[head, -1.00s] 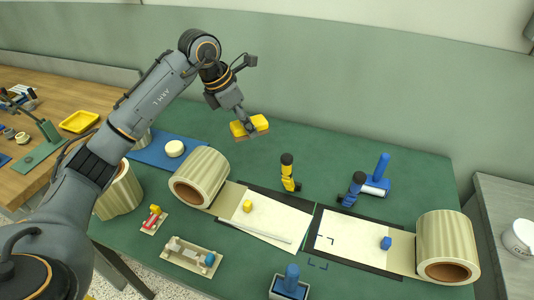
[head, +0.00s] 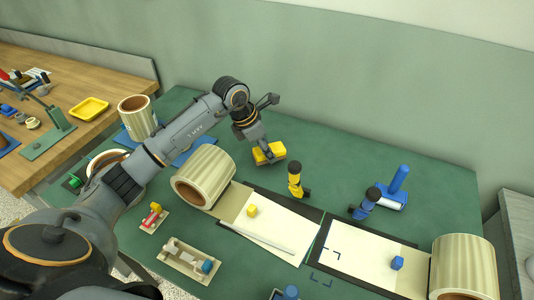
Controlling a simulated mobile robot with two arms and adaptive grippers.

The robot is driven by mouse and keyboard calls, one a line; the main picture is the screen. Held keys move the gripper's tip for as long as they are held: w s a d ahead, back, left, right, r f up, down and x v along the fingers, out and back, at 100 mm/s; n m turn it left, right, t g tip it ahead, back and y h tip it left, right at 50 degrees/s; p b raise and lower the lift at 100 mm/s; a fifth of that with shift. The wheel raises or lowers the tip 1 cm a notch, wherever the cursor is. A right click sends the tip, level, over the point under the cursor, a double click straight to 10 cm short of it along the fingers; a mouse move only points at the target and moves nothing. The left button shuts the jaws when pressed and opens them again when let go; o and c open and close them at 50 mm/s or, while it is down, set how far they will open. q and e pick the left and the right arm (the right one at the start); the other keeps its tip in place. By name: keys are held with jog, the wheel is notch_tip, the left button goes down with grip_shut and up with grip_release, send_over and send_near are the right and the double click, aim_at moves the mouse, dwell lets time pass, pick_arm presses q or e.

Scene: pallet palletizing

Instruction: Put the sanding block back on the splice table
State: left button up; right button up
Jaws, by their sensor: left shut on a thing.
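The sanding block (head: 276,152), yellow on top with a brownish underside, is in my left gripper (head: 264,146). The gripper is shut on it from above. The block is over the back part of the green splice table (head: 330,160), behind the yellow-and-black tool (head: 296,180) and right of the near striped roll (head: 209,170). I cannot tell whether its underside touches the table. My right gripper is not in view.
Pale sheets (head: 275,228) with a small yellow block (head: 252,210) lie in front. A blue-handled roller (head: 398,183) and a blue-and-black tool (head: 366,204) stand to the right.

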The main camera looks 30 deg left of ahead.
pick_arm(q)
notch_tip(320, 180, down, 2)
jog(key=shift+f, duration=0.3)
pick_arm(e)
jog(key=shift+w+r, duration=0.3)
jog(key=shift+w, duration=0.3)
pick_arm(q)
jog(key=shift+f, duration=0.15)
jog(key=o, duration=1.2)
jog(key=shift+o, duration=0.2)
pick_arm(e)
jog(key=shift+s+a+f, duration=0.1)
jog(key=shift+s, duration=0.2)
